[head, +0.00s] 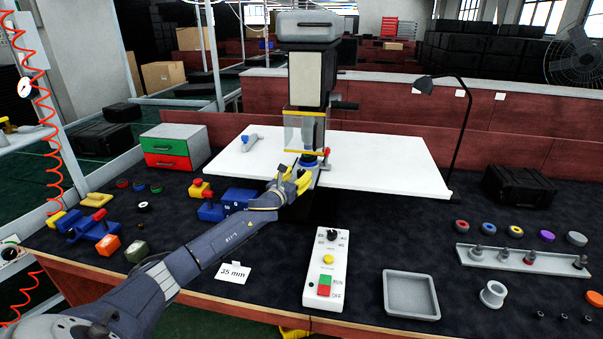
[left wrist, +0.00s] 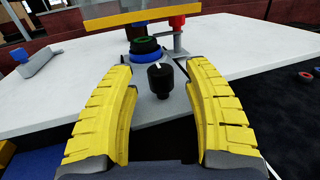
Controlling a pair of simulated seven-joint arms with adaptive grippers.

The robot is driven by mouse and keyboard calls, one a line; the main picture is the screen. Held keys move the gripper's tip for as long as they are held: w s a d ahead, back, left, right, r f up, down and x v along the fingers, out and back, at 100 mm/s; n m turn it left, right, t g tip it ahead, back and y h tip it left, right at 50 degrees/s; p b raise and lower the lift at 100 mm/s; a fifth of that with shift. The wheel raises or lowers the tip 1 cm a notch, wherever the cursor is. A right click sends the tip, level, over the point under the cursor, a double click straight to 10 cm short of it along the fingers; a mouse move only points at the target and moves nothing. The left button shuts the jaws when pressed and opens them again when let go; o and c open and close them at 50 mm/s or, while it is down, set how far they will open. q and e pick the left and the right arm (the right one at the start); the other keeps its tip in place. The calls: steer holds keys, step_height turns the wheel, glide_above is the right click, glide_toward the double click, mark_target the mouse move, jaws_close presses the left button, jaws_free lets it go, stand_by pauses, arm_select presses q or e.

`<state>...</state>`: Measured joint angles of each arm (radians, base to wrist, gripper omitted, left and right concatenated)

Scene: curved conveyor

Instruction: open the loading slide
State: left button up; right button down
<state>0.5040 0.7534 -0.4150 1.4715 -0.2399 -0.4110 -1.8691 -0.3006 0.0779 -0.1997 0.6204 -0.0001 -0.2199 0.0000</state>
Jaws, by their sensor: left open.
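The loading slide is a grey plate (left wrist: 148,132) under the press, with a black knob (left wrist: 160,82) standing up from it. In the left wrist view the knob shows between the two yellow fingers of my left gripper (left wrist: 160,66), with a gap on each side. A blue round fixture with a dark ring (left wrist: 146,50) sits just behind the knob. In the head view my left gripper (head: 293,183) is open and empty at the white table's front edge, and hides the knob. My right gripper does not show.
The press (head: 312,80) with its clear guard (head: 304,132) stands above the slide. A red-topped post (left wrist: 178,32) stands behind it. Blue blocks (head: 238,198) lie left of my gripper. The control box (head: 327,265) and grey tray (head: 410,295) lie in front.

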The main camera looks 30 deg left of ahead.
arm_select(q)
steer(key=shift+w+a, duration=0.15)
steer(key=shift+w, duration=1.2)
steer(key=shift+o, duration=0.2)
jaws_close()
